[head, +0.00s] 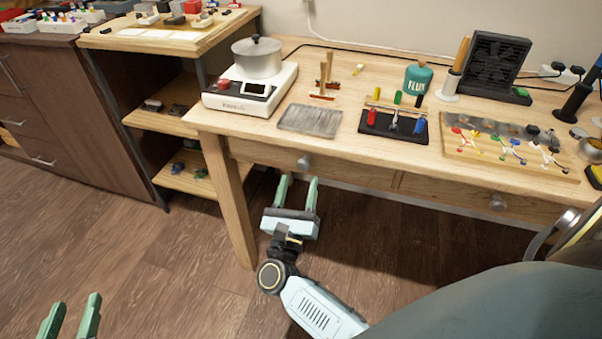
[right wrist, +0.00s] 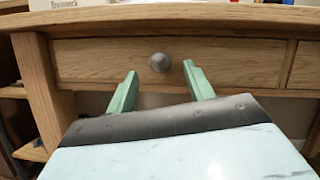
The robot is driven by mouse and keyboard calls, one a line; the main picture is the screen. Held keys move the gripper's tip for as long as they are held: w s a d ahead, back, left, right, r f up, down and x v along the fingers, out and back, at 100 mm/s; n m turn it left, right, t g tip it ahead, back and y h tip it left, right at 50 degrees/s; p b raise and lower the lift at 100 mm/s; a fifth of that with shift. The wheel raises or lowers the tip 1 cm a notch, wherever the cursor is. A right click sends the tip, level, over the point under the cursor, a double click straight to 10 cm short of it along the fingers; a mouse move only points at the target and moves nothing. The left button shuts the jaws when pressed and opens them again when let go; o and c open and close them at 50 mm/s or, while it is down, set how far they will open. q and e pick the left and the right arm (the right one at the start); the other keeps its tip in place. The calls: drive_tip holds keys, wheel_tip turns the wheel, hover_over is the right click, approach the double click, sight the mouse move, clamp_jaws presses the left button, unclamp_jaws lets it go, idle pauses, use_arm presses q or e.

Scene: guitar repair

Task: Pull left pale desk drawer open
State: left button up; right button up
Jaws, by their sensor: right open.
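The left drawer (head: 262,153) of the pale desk (head: 350,155) has a flat wooden front and looks closed. Its round grey knob (head: 304,161) also shows in the right wrist view (right wrist: 160,62). My right gripper (head: 297,180) is open and empty in front of and below the knob. In the right wrist view its two green fingers (right wrist: 158,78) stand to either side of the knob's line, and the knob is beyond the tips, not touched. My left gripper (head: 75,302) shows only its two green fingertips at the lower left, apart and empty, over the floor.
The desk top holds a scale with a pot (head: 256,75), a grey slab (head: 310,120), a black tool tray (head: 393,125) and a wooden board with coloured clips (head: 510,150). A desk leg (head: 230,200) stands left of the drawer. Floor before the desk is clear.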

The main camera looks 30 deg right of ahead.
sight(302, 167)
drive_tip(key=shift+x, duration=1.85)
clamp_jaws()
